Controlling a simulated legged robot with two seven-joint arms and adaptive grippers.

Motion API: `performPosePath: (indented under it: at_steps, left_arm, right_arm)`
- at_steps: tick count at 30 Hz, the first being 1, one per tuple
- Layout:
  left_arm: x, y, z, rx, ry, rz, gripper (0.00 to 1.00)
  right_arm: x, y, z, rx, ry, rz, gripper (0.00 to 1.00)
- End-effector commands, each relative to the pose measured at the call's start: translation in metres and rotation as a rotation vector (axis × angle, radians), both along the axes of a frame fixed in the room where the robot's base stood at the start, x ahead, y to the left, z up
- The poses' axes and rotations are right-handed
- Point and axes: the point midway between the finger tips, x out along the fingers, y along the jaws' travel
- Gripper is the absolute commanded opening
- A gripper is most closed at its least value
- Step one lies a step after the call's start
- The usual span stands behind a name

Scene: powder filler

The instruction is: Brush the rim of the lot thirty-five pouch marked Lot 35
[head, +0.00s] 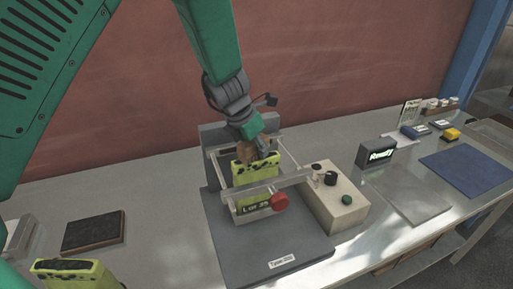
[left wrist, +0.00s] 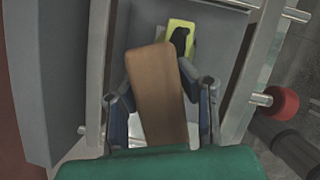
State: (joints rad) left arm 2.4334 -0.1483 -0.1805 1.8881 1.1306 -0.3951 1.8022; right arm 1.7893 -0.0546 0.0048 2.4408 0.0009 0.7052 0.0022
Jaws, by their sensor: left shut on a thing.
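The yellow-green pouch marked Lot 35 (head: 250,190) stands upright in the clear-framed holder of the filler, with dark smudges along its top rim. Its label shows low on the front. My left gripper (head: 259,147) is over the pouch's top. It is shut on a brown brush (head: 246,152), which in the left wrist view (left wrist: 160,95) lies between the fingers with its far end near the yellow pouch top (left wrist: 181,38). Whether the brush touches the rim I cannot tell. My right gripper is in neither view.
A red knob (head: 279,201) sticks out at the holder's front, beside a beige control box (head: 336,196). A second yellow pouch (head: 75,274) stands at lower left near a dark pad (head: 93,231). A sign reading Ready (head: 378,154) and a blue mat (head: 465,168) are at right.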

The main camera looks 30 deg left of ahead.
Motion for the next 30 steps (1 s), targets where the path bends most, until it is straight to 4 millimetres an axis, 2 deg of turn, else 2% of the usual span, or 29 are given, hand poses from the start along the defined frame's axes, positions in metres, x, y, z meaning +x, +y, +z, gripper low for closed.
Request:
performPosePath:
  at_steps: [18, 30]
  left_arm:
    - [0.016, -0.014, -0.001, 0.002, -0.001, -0.001, 0.0]
    - [0.017, -0.015, -0.001, 0.0, 0.0, -0.001, 0.0]
  right_arm:
    - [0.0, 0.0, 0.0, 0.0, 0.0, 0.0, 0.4]
    - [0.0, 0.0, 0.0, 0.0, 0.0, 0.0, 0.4]
